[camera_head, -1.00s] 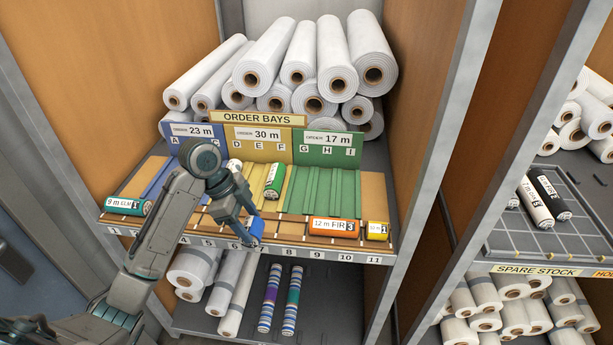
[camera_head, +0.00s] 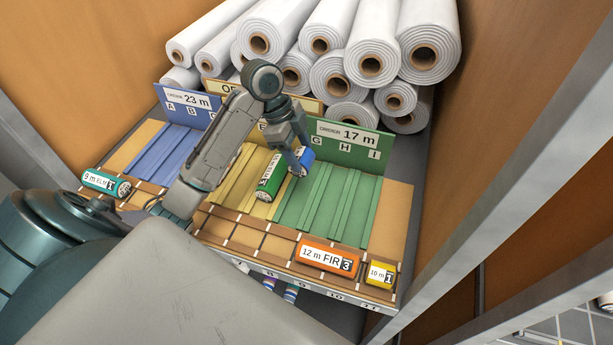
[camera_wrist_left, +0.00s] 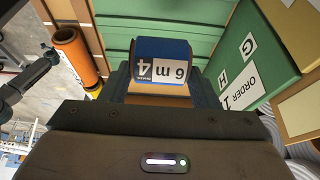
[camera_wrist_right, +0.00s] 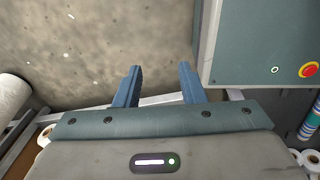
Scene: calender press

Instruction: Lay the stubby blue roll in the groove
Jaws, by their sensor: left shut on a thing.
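The stubby blue roll (camera_head: 306,156), labelled 6 m and 4 in the left wrist view (camera_wrist_left: 160,66), is between the fingers of my left gripper (camera_head: 299,164). The gripper is shut on it. The roll is near the boundary of the yellow and green bays, by groove G; whether it touches the surface cannot be told. The green order bay (camera_head: 331,207), marked G, H, I and 17 m, has ridged grooves. A green roll (camera_head: 270,182) lies in the yellow bay just left of the blue roll. My right gripper (camera_wrist_right: 157,88) is open and empty in its wrist view.
An orange 12 m FIR roll (camera_head: 325,256) and a yellow 10 m roll (camera_head: 381,273) lie in the front rack. A teal 9 m ELM roll (camera_head: 105,183) lies at its left. The blue bay (camera_head: 163,157) looks empty where visible. White rolls (camera_head: 375,55) are stacked behind.

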